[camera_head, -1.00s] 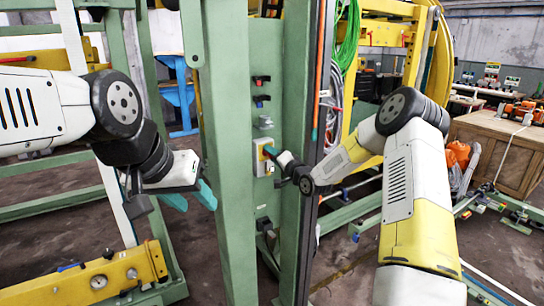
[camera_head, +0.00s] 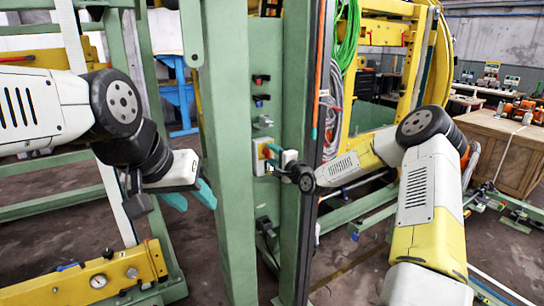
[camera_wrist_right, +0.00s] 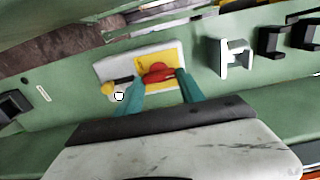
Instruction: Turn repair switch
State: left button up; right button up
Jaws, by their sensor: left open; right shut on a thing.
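The repair switch is a red knob (camera_wrist_right: 158,73) on a yellow plate (camera_wrist_right: 172,57), set in a grey box on the green column. In the head view the box (camera_head: 259,161) shows at mid-column, with the knob partly hidden by my right gripper (camera_head: 274,152). In the right wrist view the teal fingers of my right gripper (camera_wrist_right: 162,84) are shut on the red knob, one on each side. My left gripper (camera_head: 190,197) is open and empty, left of the column and apart from it.
The green column (camera_head: 228,230) stands between my arms. A grey bracket (camera_wrist_right: 233,57) and black switches (camera_wrist_right: 272,42) sit beside the box. A yellow beam (camera_head: 85,280) lies low at left. A wooden cabinet (camera_head: 495,150) stands at far right.

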jog(key=shift+f, duration=0.1)
jog(key=o, duration=1.4)
jog(key=shift+c, duration=0.2)
jog(key=v, duration=0.8)
jog(key=shift+a, duration=0.1)
